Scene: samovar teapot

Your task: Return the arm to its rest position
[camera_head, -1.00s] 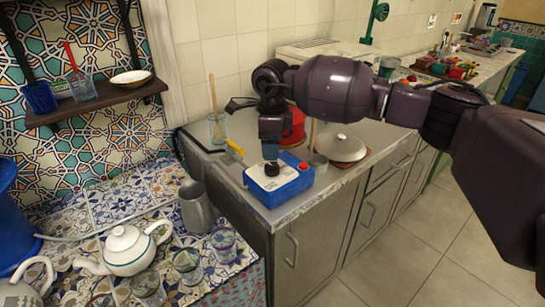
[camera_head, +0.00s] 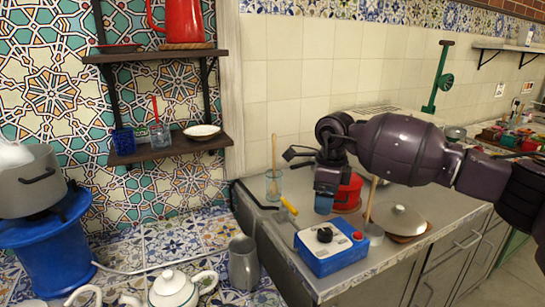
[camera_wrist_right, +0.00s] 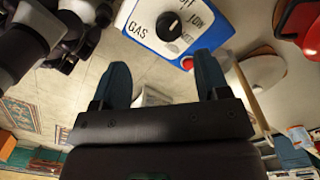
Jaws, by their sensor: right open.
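My right arm (camera_head: 400,150) comes in from the right over the grey counter. Its gripper (camera_head: 324,205) hangs above and behind the blue gas box (camera_head: 332,262), apart from it. In the right wrist view the two blue fingers of this gripper (camera_wrist_right: 164,82) stand apart with nothing between them. The gas box has a white top, a black knob (camera_head: 324,235) and a red button; it also shows in the wrist view (camera_wrist_right: 160,50), beyond the fingertips, with the word GAS legible. My left gripper is not in view.
A red pot (camera_head: 348,194), a lidded pan (camera_head: 402,222) and a glass with a wooden stick (camera_head: 273,185) stand near the arm. A grey jug (camera_head: 243,263) and a white teapot (camera_head: 173,289) stand on the tiled surface at left. A wooden shelf (camera_head: 168,150) is on the wall.

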